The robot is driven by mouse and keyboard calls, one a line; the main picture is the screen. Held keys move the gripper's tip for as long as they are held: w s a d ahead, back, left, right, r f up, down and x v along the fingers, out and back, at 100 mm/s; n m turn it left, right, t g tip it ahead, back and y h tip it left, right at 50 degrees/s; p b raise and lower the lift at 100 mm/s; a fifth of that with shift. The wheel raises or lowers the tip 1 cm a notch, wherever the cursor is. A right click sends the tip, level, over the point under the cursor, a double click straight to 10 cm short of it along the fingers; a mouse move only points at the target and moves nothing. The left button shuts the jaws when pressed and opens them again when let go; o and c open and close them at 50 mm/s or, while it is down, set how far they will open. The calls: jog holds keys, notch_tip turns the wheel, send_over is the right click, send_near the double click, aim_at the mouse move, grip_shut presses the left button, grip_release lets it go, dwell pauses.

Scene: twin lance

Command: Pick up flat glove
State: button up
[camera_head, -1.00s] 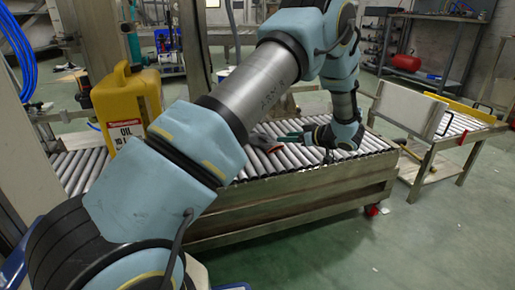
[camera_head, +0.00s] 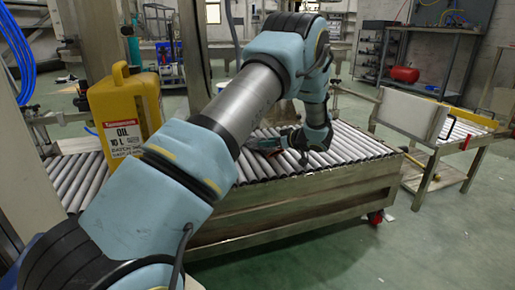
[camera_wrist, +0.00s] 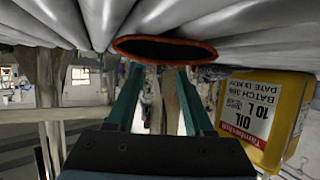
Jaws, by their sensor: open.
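The flat glove (camera_wrist: 165,49) lies on the rollers. The wrist view is upside down and shows its orange-rimmed dark cuff facing my gripper (camera_wrist: 158,74). The two teal fingers are apart, with the cuff just beyond their tips and nothing visible between them. The rest of the glove is hidden behind the cuff. In the head view, the glove is a small dark and reddish shape (camera_head: 266,145) left of my gripper (camera_head: 285,140), low over the rollers. Whether the fingers touch it is unclear.
A roller conveyor (camera_head: 345,145) carries the glove. A yellow oil can (camera_head: 127,112) stands at its left end and also shows in the wrist view (camera_wrist: 262,118). A side table with a pale panel (camera_head: 408,113) stands to the right. The floor in front is clear.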

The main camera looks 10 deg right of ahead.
grip_shut()
dwell(0.7)
